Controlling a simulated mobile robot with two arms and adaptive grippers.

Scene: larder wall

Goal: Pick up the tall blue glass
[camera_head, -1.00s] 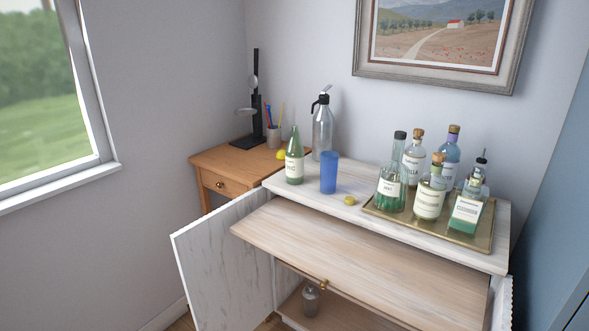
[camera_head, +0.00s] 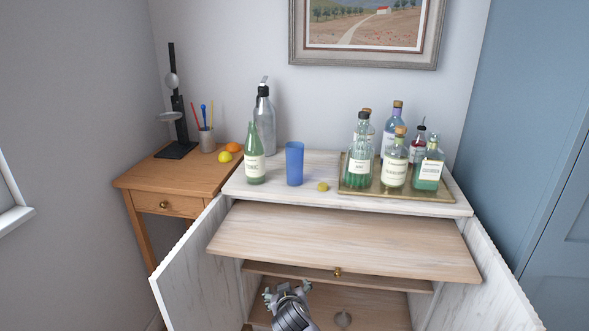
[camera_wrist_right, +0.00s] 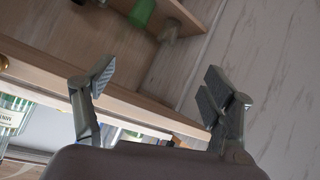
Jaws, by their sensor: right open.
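I cannot make out the blue glass for certain in that view. My left gripper is out of view.
A pull-out wooden board (camera_head: 345,243) juts out below the top, between two open doors (camera_head: 190,270). A tray (camera_head: 350,182) of several bottles stands right of the glass; a silver siphon (camera_head: 264,120) stands behind the green bottle. A wooden desk (camera_head: 150,178) is at left.

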